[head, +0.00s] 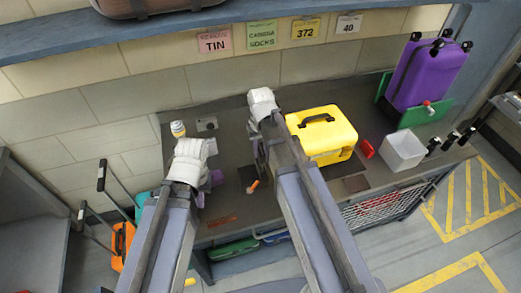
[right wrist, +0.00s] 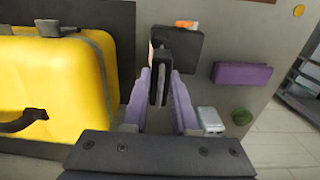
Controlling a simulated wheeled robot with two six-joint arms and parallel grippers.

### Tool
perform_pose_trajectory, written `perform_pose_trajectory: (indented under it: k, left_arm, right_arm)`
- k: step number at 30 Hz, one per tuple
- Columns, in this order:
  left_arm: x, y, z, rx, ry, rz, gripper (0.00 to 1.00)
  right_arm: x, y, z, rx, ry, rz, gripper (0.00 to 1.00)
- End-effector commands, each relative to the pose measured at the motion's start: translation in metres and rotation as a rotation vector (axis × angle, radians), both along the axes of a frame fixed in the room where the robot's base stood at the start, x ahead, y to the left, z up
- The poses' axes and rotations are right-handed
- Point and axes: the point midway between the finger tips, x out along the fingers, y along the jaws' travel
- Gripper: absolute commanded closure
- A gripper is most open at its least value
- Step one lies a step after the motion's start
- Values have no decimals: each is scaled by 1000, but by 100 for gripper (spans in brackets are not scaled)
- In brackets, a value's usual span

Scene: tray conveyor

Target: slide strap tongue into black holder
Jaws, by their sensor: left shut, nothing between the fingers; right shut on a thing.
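My right gripper (right wrist: 158,92) is shut on a dark, thin upright piece (right wrist: 158,66), seemingly the strap tongue, in the right wrist view. A flat black block (right wrist: 182,50), seemingly the black holder, lies just beyond the piece's far end; I cannot tell whether they touch or the piece is inside. In the head view the black block (head: 248,176) is beside my right gripper (head: 261,152), whose fingers are mostly hidden by its arm. My left gripper (head: 190,168) is shut and empty over the table's left part, its fingertips largely hidden.
A yellow case (head: 322,136) stands close to the right arm. A purple block (right wrist: 242,75) and an orange-tipped item (head: 253,186) lie near the black block. A white bin (head: 402,150) and purple suitcase (head: 428,72) are farther right. A small bottle (head: 178,129) stands at back left.

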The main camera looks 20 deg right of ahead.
Motion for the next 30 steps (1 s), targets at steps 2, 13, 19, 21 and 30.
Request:
perform_pose_trajectory:
  k: [2,13,19,21,30]
  left_arm:
    - [0,0,-3,0,0,0,100]
    - [0,0,-12,0,0,0,100]
    - [0,0,-17,0,0,0,100]
    - [0,0,-18,0,0,0,100]
    - [0,0,-26,0,0,0,100]
  right_arm:
    - [0,0,-3,0,0,0,100]
    - [0,0,-12,0,0,0,100]
    - [0,0,-17,0,0,0,100]
    - [0,0,-18,0,0,0,100]
    - [0,0,-26,0,0,0,100]
